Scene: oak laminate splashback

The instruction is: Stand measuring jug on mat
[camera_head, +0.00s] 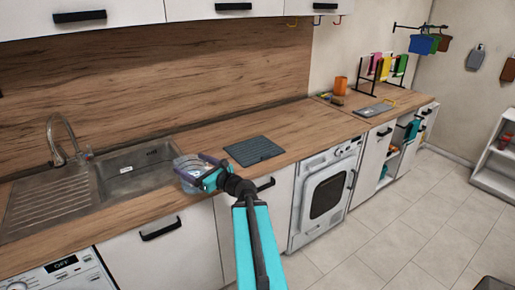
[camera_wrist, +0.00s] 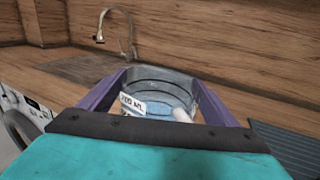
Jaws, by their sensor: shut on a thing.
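The measuring jug (camera_wrist: 163,88) is clear, with a white label reading what looks like "700 ML", and sits between the purple fingers in the wrist view. In the head view the jug (camera_head: 187,163) is mostly hidden behind my gripper (camera_head: 190,172), beside the sink's right edge. My gripper is shut on the jug. The jug looks upright; I cannot tell whether its base touches the worktop. The dark grey ribbed mat (camera_head: 253,151) lies flat and empty on the worktop, right of my gripper. Its edge also shows at the right of the wrist view (camera_wrist: 285,148).
The sink (camera_head: 135,170) with its tap (camera_head: 62,135) is left of the jug. The worktop right of the mat is clear up to a grey board (camera_head: 374,111), an orange cup (camera_head: 340,84) and a rack (camera_head: 382,70). A wooden splashback (camera_head: 180,80) stands behind.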

